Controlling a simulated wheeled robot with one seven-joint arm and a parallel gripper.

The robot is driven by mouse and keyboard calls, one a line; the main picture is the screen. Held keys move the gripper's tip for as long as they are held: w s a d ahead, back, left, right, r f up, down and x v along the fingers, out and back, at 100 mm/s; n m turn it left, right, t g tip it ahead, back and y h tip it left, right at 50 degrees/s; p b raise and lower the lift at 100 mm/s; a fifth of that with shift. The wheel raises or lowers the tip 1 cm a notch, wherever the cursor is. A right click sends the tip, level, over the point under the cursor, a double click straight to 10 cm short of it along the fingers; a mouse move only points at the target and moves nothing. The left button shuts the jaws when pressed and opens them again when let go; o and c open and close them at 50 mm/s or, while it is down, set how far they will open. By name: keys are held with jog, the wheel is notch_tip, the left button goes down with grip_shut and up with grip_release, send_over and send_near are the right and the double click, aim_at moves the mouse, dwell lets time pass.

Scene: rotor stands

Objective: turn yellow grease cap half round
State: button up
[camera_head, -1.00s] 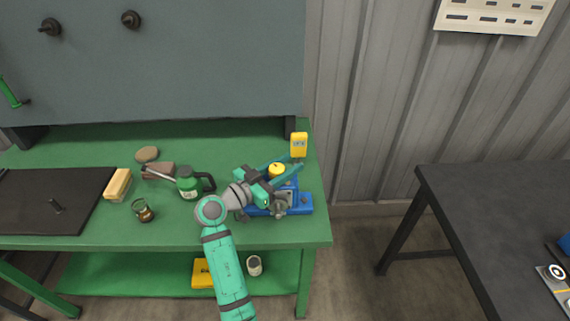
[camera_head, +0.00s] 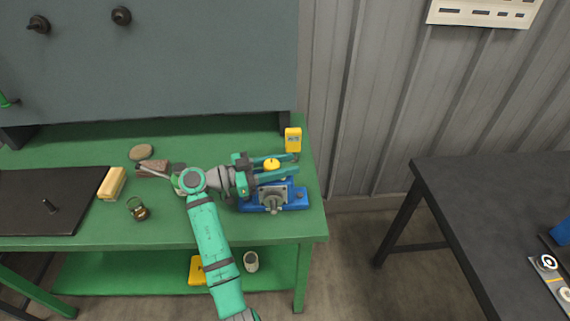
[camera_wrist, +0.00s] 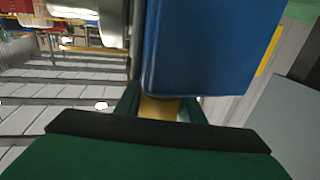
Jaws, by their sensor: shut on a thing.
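The yellow grease cap (camera_head: 271,163) sits on top of a blue stand (camera_head: 300,196) with a grey hub on its front, near the right end of the green bench. My gripper (camera_head: 275,165) reaches in from the left, and its two teal fingers lie on either side of the cap, shut on it. In the wrist view, a strip of the yellow cap (camera_wrist: 158,108) shows between the fingers. The large blue body (camera_wrist: 205,45) of the stand fills the space beyond it. The cap's turn angle cannot be read.
A yellow meter (camera_head: 293,139) stands just behind the fingertips. A green can (camera_head: 178,184) is mostly hidden by my arm. A brown block (camera_head: 152,169), a yellow brush-like block (camera_head: 111,183) and a small jar (camera_head: 138,209) lie to the left. The bench (camera_head: 318,215) ends at right.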

jog(key=shift+f, duration=0.15)
jog(key=o, duration=1)
jog(key=shift+o, duration=0.2)
jog(key=v, duration=1.1)
